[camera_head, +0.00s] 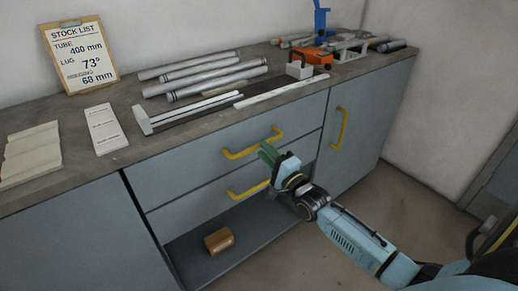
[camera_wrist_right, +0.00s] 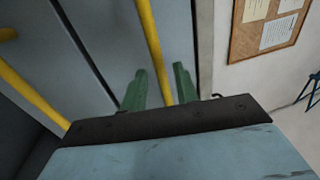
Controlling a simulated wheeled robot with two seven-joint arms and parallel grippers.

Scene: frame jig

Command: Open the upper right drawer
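The upper drawer (camera_head: 205,168) has a yellow bar handle (camera_head: 252,143) and its front looks flush with the cabinet. My right gripper (camera_head: 267,153) is at the right end of that handle, with green fingers. In the right wrist view the fingers (camera_wrist_right: 160,88) are apart, and the yellow handle bar (camera_wrist_right: 153,45) runs between them. My left gripper is not in view.
A lower drawer handle (camera_head: 248,189) is just below my right gripper. A door with an upright handle (camera_head: 341,128) is to the right. A brown block (camera_head: 219,240) lies in the open space underneath. Tubes (camera_head: 205,75) and a stock list board (camera_head: 79,55) are on the worktop.

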